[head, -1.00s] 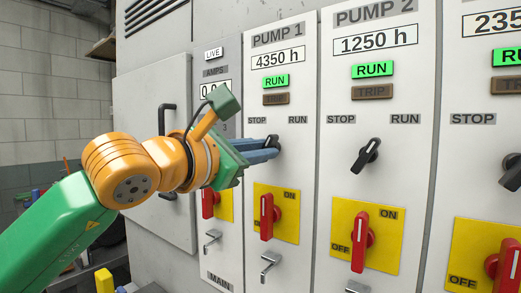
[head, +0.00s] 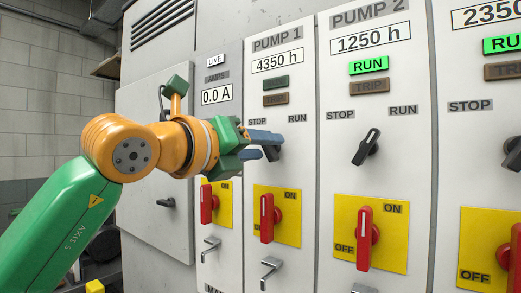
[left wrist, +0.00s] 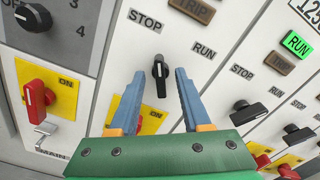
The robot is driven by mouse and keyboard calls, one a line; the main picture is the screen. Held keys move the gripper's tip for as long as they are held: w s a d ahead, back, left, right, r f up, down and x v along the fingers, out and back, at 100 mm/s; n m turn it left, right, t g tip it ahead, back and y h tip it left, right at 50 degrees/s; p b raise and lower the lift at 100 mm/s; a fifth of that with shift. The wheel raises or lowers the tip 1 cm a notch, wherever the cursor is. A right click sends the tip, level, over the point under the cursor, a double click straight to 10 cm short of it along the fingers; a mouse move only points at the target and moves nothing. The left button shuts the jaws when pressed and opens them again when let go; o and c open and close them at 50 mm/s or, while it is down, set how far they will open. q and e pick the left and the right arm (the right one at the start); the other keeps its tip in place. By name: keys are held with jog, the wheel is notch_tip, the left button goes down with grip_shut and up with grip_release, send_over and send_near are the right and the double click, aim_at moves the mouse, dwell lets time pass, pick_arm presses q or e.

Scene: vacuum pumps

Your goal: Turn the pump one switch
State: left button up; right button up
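The pump one switch is a black rotary knob on the PUMP 1 panel. In the left wrist view the knob (left wrist: 160,72) sits between my fingers, with its marked end toward STOP. In the head view the knob (head: 273,152) is partly hidden by my fingers. My left gripper (head: 271,146) reaches in from the left. Its blue fingers are open on either side of the knob, with visible gaps in the left wrist view (left wrist: 160,84). The pump one RUN lamp (head: 276,83) is dark. My right gripper is not in view.
Below the knob is a red ON/OFF handle (head: 267,218) on a yellow plate, with a metal latch (head: 270,268) under it. To the right, PUMP 2 has its own black switch (head: 366,147) and a lit green RUN lamp (head: 369,66). The ammeter (head: 216,95) reads 0.0 A.

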pick_arm(q)
jog(key=shift+s, duration=0.15)
jog(key=shift+s+a+f+b, duration=0.1)
jog(key=shift+s+a+b, duration=0.15)
jog(key=shift+b, duration=0.15)
jog(key=shift+s+a+b, duration=0.3)
jog(key=shift+s+a, duration=0.05)
jog(key=shift+s, duration=0.1)
jog(key=shift+s+a+b, duration=0.2)
jog(key=shift+s+b, duration=0.1)
jog(key=shift+b, duration=0.1)
jog(key=shift+b+v, duration=1.15)
jog(key=shift+v, duration=1.5)
